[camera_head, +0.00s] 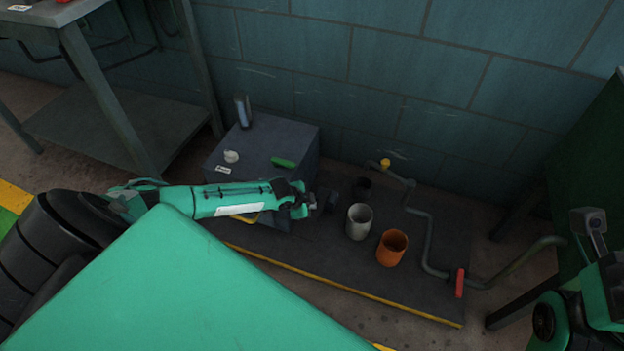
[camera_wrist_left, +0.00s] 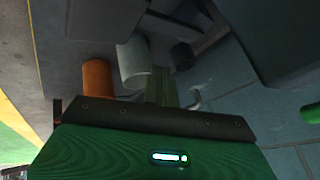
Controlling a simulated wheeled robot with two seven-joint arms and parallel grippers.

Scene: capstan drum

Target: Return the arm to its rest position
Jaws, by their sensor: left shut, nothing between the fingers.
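My left arm (camera_head: 235,200) is stretched out to the right across the front of a low grey block. Its gripper (camera_head: 312,203) is shut and empty, left of a grey-white cylinder (camera_head: 359,221). I see no contact between them. In the left wrist view the green hand fills the bottom, with the gripper (camera_wrist_left: 163,88) pointing toward the grey-white cylinder (camera_wrist_left: 132,62) and an orange cylinder (camera_wrist_left: 97,85). Part of my right arm (camera_head: 590,290) shows at the right edge; its jaw state is unclear.
The orange cylinder (camera_head: 391,248) and a dark cylinder (camera_head: 362,188) stand on a dark platform (camera_head: 330,275) with a yellow edge. A bent crank rod with a red grip (camera_head: 459,283) lies right. The grey block (camera_head: 262,150) carries small items. A metal table (camera_head: 110,95) stands left.

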